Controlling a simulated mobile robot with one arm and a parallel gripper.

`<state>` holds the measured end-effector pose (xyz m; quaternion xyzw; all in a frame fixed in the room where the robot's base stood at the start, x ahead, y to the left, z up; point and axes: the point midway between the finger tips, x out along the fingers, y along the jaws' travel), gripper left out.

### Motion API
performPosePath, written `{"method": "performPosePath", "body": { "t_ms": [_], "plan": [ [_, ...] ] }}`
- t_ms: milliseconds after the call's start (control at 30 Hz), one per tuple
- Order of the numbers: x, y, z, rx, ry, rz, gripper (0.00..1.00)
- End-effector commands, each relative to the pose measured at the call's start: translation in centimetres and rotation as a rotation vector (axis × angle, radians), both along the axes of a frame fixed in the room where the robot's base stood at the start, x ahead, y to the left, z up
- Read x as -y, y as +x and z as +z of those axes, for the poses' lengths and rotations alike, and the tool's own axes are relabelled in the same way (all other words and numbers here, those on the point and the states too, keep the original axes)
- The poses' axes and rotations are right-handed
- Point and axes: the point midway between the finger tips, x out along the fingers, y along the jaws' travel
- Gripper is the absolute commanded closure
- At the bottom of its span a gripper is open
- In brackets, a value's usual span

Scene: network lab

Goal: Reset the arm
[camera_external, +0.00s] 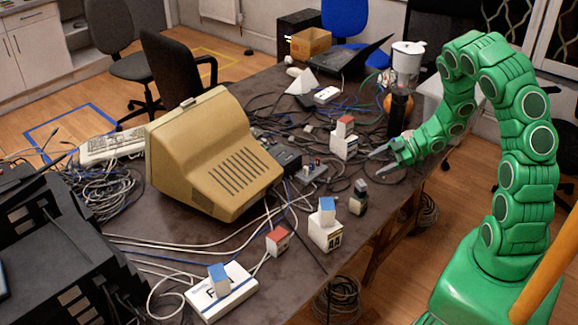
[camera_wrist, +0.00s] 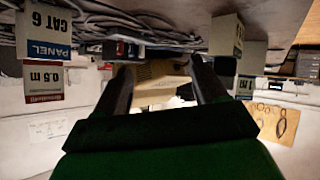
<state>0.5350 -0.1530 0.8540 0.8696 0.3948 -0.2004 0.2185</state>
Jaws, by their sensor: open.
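My green arm rises from its base at the right of the external view and bends over toward the table. My gripper (camera_external: 380,162) is open and empty above the table's right side, close to a white box (camera_external: 344,146) with a red-topped block on it. In the wrist view, which looks upside down, the two dark fingers of my gripper (camera_wrist: 160,75) stand apart. The beige monitor (camera_wrist: 155,84) shows between them with nothing held. It also stands mid-table in the external view (camera_external: 215,155).
A white box (camera_external: 325,235) bears a blue block. A red-topped block (camera_external: 277,242) and a white panel (camera_external: 222,296) with another blue block stand nearer the front. A dark cylinder (camera_external: 400,112) and a blender-like jar (camera_external: 407,60) stand behind my gripper. Cables clutter the tabletop.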

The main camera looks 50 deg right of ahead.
Motion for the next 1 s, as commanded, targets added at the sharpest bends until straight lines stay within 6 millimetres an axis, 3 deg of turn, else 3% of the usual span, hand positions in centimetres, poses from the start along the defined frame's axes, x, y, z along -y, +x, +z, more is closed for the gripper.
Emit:
{"method": "performPosePath", "body": {
  "t_ms": [200, 500, 767, 1000],
  "plan": [
    [3.9, 3.5, 2.8, -0.015, -0.237, -0.140, 0.29],
    [8.4, 5.7, 8.7, -0.052, -0.466, -0.381, 0.29],
    [10.2, 4.7, 14.5, -0.106, -0.570, -0.607, 0.29],
    [9.9, 1.6, 18.8, -0.190, -0.592, -0.802, 0.29]
  ]
}}
